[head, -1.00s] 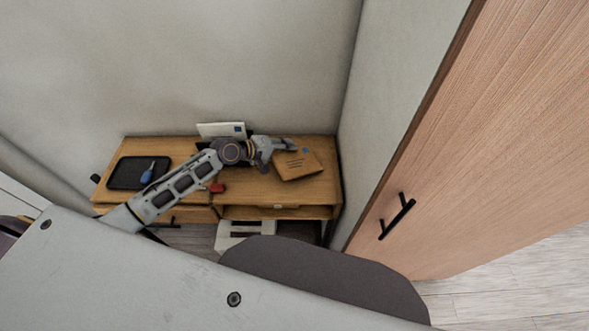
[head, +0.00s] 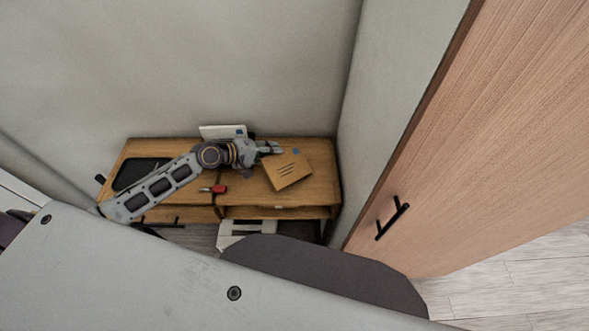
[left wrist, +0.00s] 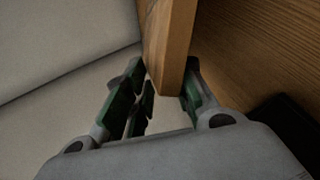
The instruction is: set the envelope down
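The envelope (head: 287,172) is tan with dark printed lines and a blue mark near its top edge. In the head view it is at the right part of the wooden desk, tilted. My left gripper (head: 275,148) is at its upper left corner. My right gripper is not in view.
The wooden desk (head: 322,185) stands against the wall. A black tray (head: 130,173) lies at its left, a red-handled tool (head: 218,189) near the front middle, a white item (head: 218,131) at the back. A wall bounds the desk's right side.

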